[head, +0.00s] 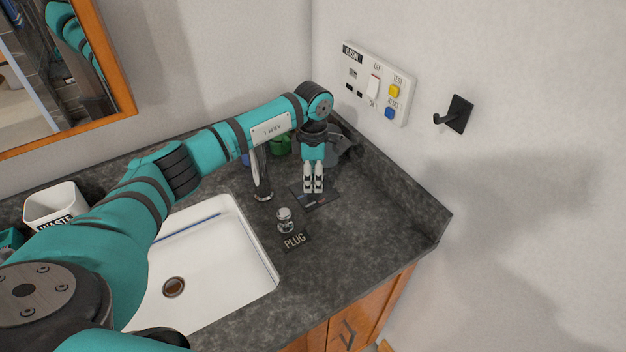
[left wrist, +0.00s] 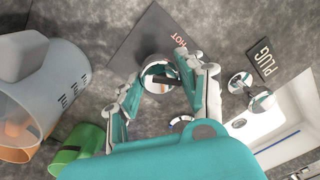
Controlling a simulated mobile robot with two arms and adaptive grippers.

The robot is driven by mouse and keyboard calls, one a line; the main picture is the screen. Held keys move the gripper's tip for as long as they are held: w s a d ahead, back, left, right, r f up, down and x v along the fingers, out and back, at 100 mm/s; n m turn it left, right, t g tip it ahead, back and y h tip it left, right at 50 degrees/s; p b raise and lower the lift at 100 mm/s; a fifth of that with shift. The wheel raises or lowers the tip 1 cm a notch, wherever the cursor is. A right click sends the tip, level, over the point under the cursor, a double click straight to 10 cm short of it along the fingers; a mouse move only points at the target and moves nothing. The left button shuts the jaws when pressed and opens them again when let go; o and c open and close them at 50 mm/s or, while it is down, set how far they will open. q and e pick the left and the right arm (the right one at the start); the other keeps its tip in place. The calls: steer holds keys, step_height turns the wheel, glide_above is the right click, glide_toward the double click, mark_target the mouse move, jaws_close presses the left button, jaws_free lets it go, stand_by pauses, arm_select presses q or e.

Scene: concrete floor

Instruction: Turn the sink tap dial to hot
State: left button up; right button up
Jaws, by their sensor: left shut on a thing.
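The tap dial (left wrist: 160,76) is a round chrome knob on a dark square plate (left wrist: 145,38). The red word HOT shows at the plate's upper right corner in the left wrist view. My left gripper (head: 314,190) points down over the plate, right of the chrome tap (head: 262,175) in the head view. Its two fingers (left wrist: 168,88) are closed on the dial from both sides in the left wrist view. The fingers hide the dial in the head view, and I cannot tell which mark it points to. My right gripper is not in view.
The white sink (head: 225,262) lies left of the dial. A chrome plug (head: 285,220) stands by the PLUG label (head: 294,241). A pale cup (left wrist: 50,85) and a green object (left wrist: 82,148) are close to the gripper. A switch panel (head: 375,84) and hook (head: 458,115) are on the wall.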

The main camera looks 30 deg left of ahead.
arm_select(q)
steer(key=n+b, duration=0.1)
steer(key=n, duration=0.4)
steer(key=shift+r+n, duration=0.15)
steer(key=shift+n, duration=0.15)
steer(key=n, duration=0.3)
steer(key=shift+b, duration=0.4)
steer(key=shift+n, duration=1.3)
steer(key=shift+w+r+n, duration=0.1)
steer(key=shift+n, duration=0.2)
steer(key=o, duration=0.8)
steer(key=shift+o, duration=1.6)
